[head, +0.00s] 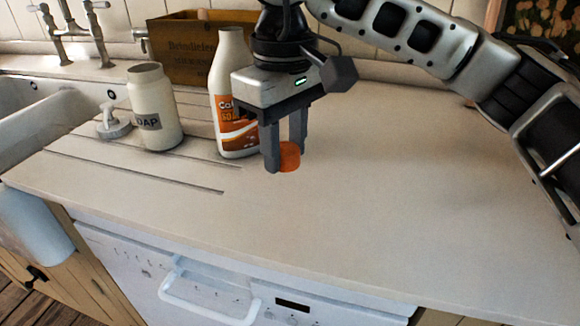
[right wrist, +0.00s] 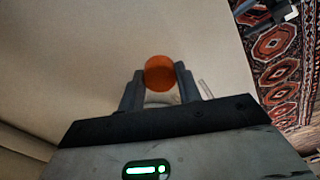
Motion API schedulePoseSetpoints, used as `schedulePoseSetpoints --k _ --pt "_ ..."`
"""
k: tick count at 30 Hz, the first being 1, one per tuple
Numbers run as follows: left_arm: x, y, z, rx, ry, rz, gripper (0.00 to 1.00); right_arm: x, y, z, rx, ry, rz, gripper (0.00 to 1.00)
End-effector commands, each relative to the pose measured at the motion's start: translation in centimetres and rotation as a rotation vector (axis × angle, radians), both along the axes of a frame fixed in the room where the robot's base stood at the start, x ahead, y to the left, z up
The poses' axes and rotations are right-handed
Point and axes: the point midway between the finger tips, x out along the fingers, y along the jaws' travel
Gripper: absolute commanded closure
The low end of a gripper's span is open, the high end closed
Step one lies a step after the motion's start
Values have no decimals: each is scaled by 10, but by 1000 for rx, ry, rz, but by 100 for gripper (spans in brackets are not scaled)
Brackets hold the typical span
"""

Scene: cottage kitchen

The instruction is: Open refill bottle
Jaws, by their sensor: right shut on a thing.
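The refill bottle (head: 236,135) is white with an orange label and stands upright on the counter, partly behind my right gripper. Its narrow white top shows no cap. My right gripper (head: 286,160) points down just right of the bottle and is shut on an orange cap (head: 289,157). The cap also shows between the fingertips in the right wrist view (right wrist: 159,73). I cannot tell whether the cap touches the counter. A white soap bottle (head: 153,112) stands open to the left, with its pump head (head: 113,122) beside it. My left gripper is not in view.
A wooden crate (head: 185,48) stands behind the bottles. A sink (head: 45,105) with a tap (head: 75,35) is at the left. The counter (head: 400,190) is clear to the right and in front. A white appliance (head: 220,280) with a handle sits below the front edge.

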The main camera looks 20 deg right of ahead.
Motion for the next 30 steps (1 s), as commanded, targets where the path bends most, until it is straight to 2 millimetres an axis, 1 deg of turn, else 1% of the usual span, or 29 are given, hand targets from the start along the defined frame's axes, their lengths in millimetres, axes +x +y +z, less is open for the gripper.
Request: schedulePoseSetpoints --k 1,5,8,12,14,21,26,27,28,29,30 --pt "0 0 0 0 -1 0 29 2 -2 -4 0 1 -2 93" --pt "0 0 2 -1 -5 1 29 6 -5 -10 1 1 0 93" --pt "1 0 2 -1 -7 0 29 10 -10 -17 0 1 -2 93" --pt "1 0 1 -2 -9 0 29 10 -11 -40 0 2 0 93" --pt "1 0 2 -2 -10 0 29 10 -11 -46 -1 1 0 93" --pt "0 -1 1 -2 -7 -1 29 10 -10 -48 1 0 0 93" --pt "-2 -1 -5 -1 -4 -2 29 10 -10 -53 1 0 0 93" --pt "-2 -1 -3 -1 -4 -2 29 10 -10 -51 1 0 0 58" --pt "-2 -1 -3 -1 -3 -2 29 10 -10 -51 1 0 0 49" --pt "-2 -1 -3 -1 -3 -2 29 10 -10 -51 1 0 0 44" --pt "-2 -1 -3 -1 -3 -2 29 10 -10 -51 1 0 -1 44"
